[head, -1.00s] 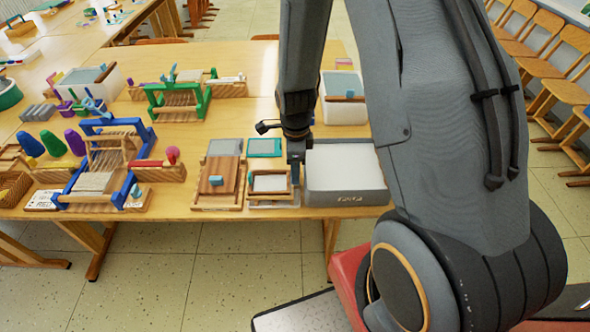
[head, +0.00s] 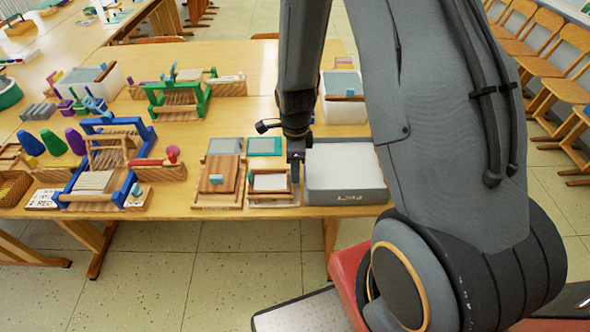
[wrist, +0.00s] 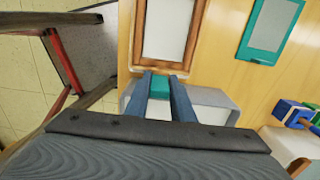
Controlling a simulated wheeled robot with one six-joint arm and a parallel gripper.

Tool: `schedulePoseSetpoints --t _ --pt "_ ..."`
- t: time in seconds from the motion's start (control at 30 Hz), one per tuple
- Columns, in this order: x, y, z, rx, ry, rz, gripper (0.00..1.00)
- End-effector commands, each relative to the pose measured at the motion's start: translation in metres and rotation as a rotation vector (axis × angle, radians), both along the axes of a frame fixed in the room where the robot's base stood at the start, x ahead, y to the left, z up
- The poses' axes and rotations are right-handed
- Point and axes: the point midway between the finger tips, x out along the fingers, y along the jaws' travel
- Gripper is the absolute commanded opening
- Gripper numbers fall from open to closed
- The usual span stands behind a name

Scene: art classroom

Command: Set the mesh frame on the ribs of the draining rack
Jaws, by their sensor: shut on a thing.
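The mesh frame (head: 271,182) is a small wooden frame around a pale screen. It is near the table's front edge, just left of my gripper (head: 295,176). In the wrist view the frame (wrist: 166,32) lies ahead of my fingers (wrist: 168,88), which are shut at its near end. A teal piece (wrist: 160,84) shows between the fingers. I take the pale wood at the frame's lower edge (head: 273,202) to be the draining rack. Its ribs are mostly hidden, and I cannot tell whether the frame touches them.
A grey tub (head: 347,196) with a white inside stands right of my gripper and shows beneath my fingers. A wooden board stack (head: 214,187) is close on the left. A teal-edged screen (head: 264,146) lies behind. Blue (head: 75,178) and green (head: 204,101) stands are farther left.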

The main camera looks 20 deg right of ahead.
Motion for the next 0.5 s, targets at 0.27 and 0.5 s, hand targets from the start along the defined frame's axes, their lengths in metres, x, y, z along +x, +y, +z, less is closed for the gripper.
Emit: schedulePoseSetpoints --t 0.27,0.5 --pt "0.0002 0.0000 -0.0011 0.000 0.000 0.000 0.00" --pt "0.0004 0.0000 -0.0053 0.000 -0.001 0.000 0.00"
